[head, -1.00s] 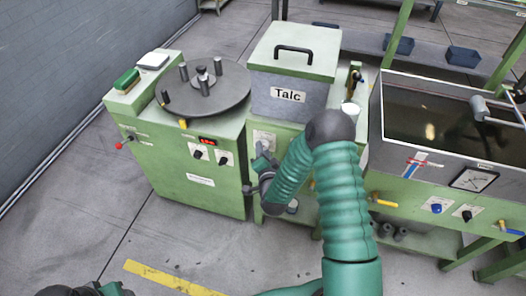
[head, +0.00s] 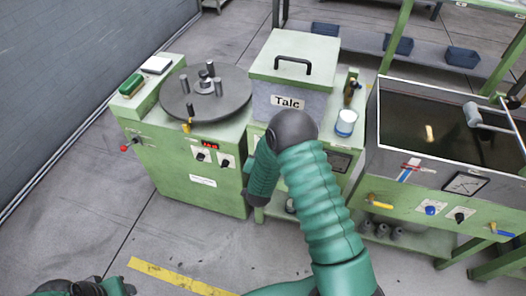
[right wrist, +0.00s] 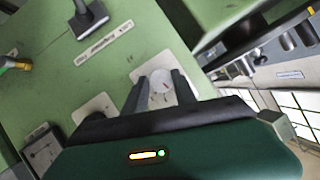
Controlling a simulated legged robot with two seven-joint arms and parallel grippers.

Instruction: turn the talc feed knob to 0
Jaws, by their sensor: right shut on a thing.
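The grey talc box (head: 286,102), with a green lid and a "Talc" label, stands on the middle green machine. Its front panel is mostly hidden behind my right arm in the head view. In the right wrist view, the two dark fingers of my right gripper (right wrist: 158,92) stand on either side of a pale round knob (right wrist: 160,86) on a white plate and are shut on it. I cannot read the knob's pointer or numbers. My right gripper is hidden by its own arm in the head view. My left gripper (head: 86,288) shows only partly at the bottom left edge.
The left machine (head: 215,190) has a dark turntable (head: 225,100), a red display and two black knobs. A white-topped tub (head: 345,122) stands right of the talc box. A water tank (head: 440,125) with valves is at right. The floor in front is clear.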

